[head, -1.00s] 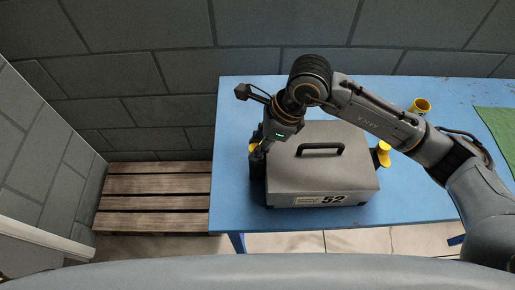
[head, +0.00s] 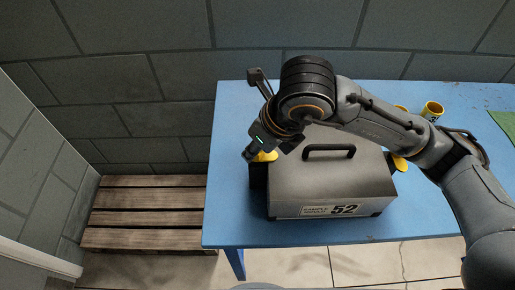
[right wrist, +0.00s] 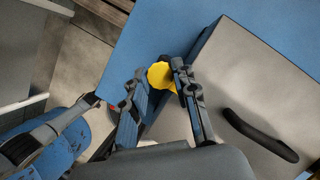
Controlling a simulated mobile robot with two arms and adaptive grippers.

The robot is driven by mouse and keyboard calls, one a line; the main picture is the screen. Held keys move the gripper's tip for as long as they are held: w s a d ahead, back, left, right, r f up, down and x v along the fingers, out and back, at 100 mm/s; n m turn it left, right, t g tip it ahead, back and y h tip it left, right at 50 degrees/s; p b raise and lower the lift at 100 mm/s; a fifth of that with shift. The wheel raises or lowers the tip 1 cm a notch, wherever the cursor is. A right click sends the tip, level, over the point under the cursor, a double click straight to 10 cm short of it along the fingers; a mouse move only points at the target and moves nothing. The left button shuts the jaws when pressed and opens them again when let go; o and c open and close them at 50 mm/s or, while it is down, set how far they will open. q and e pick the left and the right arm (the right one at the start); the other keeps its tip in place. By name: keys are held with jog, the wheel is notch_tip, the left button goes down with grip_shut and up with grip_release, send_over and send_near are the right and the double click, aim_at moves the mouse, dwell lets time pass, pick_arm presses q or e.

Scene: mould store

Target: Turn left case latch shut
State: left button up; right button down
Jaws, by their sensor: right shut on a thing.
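The grey case (head: 300,185) with a black handle (head: 328,152) and a "52" label stands on the blue table. Its left latch (head: 265,157) is yellow and partly hidden by my right gripper (head: 257,162). In the right wrist view the latch (right wrist: 161,75) shows as a yellow knob at the fingertips of my right gripper (right wrist: 161,90), at the case's side. The fingers are shut on it. The right latch (head: 400,163) is yellow and sits at the case's other side, partly hidden by my arm.
The blue table (head: 225,205) has free room left of the case and in front of it. A yellow cup (head: 432,110) stands behind my right arm, and a green mat (head: 504,123) lies at the far right. A wooden pallet (head: 145,215) is on the floor at left.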

dwell(0.3)
jog(key=c, duration=1)
grip_release()
jog(key=shift+c, duration=0.2)
jog(key=v, duration=1.2)
jog(key=shift+s, duration=0.1)
